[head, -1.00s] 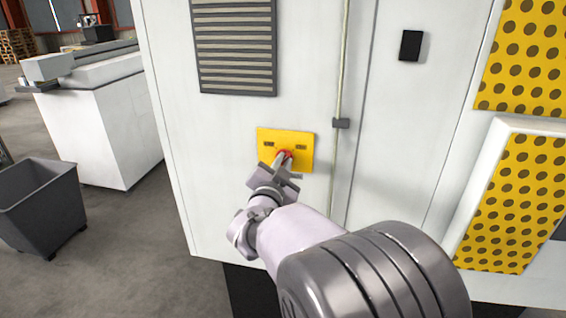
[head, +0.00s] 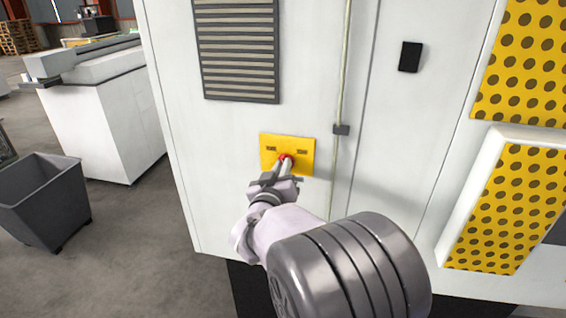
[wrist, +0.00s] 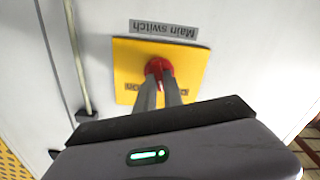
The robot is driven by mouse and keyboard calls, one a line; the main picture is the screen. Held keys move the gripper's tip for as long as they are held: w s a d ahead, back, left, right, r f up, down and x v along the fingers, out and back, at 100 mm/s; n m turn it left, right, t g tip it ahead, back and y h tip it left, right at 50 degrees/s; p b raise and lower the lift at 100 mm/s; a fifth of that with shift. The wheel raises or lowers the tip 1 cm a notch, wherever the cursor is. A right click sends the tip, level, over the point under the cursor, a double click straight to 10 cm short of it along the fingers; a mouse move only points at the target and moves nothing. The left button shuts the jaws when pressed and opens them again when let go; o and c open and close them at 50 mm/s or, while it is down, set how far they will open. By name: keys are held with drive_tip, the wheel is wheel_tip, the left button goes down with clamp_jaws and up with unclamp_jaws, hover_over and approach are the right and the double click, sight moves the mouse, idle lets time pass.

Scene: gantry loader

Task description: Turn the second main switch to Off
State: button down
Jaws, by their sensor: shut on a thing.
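The main switch is a red knob (head: 285,156) on a yellow plate (head: 305,165) fixed to the white cabinet wall. My gripper (head: 284,164) reaches up to it, with its fingers closed on the red knob. In the wrist view the two fingers (wrist: 160,80) meet the red knob (wrist: 158,65) on the yellow plate (wrist: 192,54). A label (wrist: 163,29) reading "Main switch" shows upside down. An "On" label (wrist: 133,87) lies left of the fingers; the label on the right is partly covered by a finger. The knob's exact pointing direction is hard to tell.
The white cabinet (head: 230,190) has a louvred vent (head: 237,50) above the switch. A thin vertical pipe (head: 343,85) with a clamp runs close to the plate's right. Yellow perforated panels (head: 510,205) stand at right. A grey bin (head: 42,200) sits on open floor at left.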

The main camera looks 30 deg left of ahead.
drive_tip(key=n+p, duration=0.2)
drive_tip(key=n, duration=0.2)
drive_tip(key=shift+a+n, duration=0.1)
drive_tip(key=shift+n, duration=0.3)
drive_tip(key=shift+f+n, duration=0.1)
drive_tip(key=shift+n, duration=0.2)
drive_tip(key=c, duration=1.5)
unclamp_jaws()
drive_tip(key=shift+s, duration=0.1)
drive_tip(key=shift+o, duration=0.2)
drive_tip(key=v, duration=1.7)
drive_tip(key=shift+s+p, duration=0.2)
drive_tip(key=shift+p, duration=0.1)
